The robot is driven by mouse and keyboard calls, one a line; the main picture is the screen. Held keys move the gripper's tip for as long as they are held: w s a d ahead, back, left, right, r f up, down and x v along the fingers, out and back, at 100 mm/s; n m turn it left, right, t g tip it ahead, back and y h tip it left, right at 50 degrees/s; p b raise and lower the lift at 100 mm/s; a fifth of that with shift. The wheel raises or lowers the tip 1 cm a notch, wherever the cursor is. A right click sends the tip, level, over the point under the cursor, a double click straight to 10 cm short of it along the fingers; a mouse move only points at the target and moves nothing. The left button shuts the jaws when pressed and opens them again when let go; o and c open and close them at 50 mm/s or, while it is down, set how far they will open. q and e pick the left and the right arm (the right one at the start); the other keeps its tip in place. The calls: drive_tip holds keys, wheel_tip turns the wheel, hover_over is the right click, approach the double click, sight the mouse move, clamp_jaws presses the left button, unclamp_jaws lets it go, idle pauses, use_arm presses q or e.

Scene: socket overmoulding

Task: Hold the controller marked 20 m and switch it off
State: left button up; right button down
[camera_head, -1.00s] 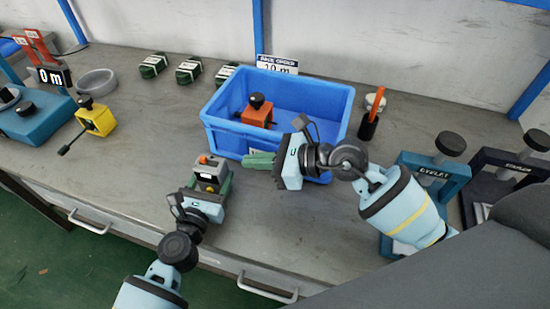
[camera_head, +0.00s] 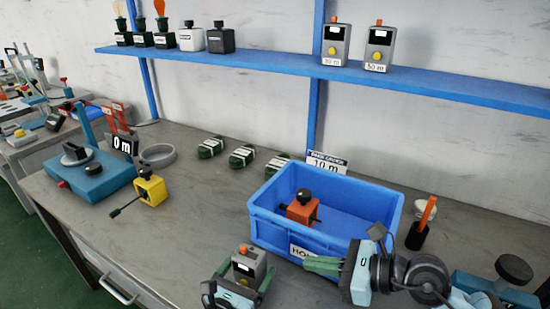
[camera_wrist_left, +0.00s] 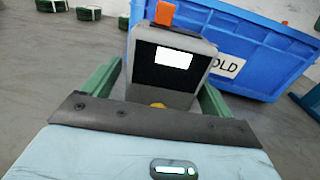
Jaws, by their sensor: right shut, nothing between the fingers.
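A grey controller (camera_head: 248,264) with a dark face, a lit white display and an orange switch on top is between the green fingers of my left gripper (camera_head: 240,282). In the left wrist view the same controller (camera_wrist_left: 170,62) has a finger against each side, with its orange switch (camera_wrist_left: 165,14) pointing up. A yellow knob shows low on its face, partly hidden by the gripper. I cannot read any range mark on it. My right gripper (camera_head: 322,265) is shut and empty in front of the blue bin.
The blue bin (camera_head: 377,226) holds an orange block (camera_head: 302,209). Two similar controllers (camera_head: 336,44) (camera_head: 379,47) stand on the blue shelf (camera_head: 240,66); the right one reads 50 m. A yellow device (camera_head: 150,190) sits at left.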

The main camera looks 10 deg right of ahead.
use_arm(q)
drive_tip(key=shift+s, duration=0.1)
drive_tip(key=v, duration=1.1)
drive_tip(key=shift+s+a, duration=0.2)
drive_tip(key=shift+s, duration=0.15)
